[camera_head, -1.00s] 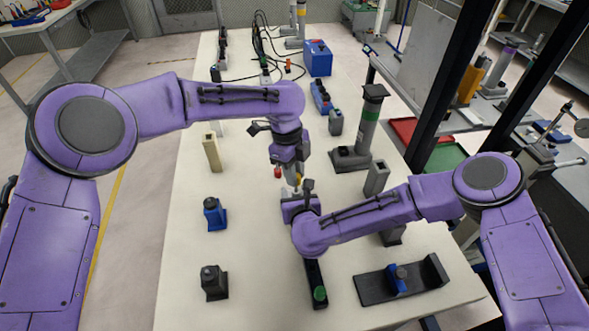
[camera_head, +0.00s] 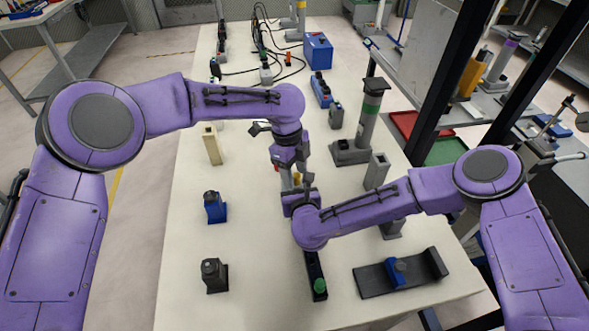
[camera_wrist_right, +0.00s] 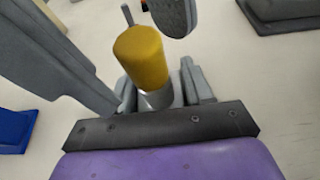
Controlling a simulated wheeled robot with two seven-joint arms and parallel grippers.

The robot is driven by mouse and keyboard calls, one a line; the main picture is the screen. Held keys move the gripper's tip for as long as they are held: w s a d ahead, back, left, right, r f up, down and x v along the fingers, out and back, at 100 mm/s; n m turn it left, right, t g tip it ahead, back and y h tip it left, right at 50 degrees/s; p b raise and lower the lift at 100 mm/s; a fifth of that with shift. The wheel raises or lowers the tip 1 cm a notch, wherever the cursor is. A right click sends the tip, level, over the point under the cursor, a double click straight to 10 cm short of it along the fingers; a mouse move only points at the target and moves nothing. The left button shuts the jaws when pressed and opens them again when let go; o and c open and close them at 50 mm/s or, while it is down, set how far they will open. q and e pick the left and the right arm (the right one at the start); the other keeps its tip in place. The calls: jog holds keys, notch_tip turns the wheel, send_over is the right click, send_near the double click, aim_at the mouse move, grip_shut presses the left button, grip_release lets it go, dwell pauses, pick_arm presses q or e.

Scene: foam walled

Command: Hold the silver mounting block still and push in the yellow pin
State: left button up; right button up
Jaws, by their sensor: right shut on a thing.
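The yellow pin (camera_wrist_right: 142,55) stands in the silver mounting block (camera_wrist_right: 160,98) in the right wrist view, tilted in the picture, with much of its body showing above the block. My right gripper (camera_wrist_right: 160,90) is shut on the block, with a grey finger at each side. In the head view, the pin (camera_head: 297,178) is a small yellow patch between my grippers, and the block is mostly hidden. My left gripper (camera_head: 286,167) points down just above and beside the pin. Its fingers are too small and covered to tell their opening or any contact.
A blue block (camera_head: 215,207) and a dark block (camera_head: 213,275) stand left on the pale table. A dark fixture with a green knob (camera_head: 319,287) is in front, and a dark tray with a blue part (camera_head: 397,270) is right. A grey post (camera_head: 370,110) stands behind.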

pick_arm(q)
notch_tip(320, 180, up, 12)
jog(key=w+a, duration=0.1)
jog(key=shift+a, duration=0.25)
dwell(0.5)
pick_arm(e)
jog(key=o, duration=1.2)
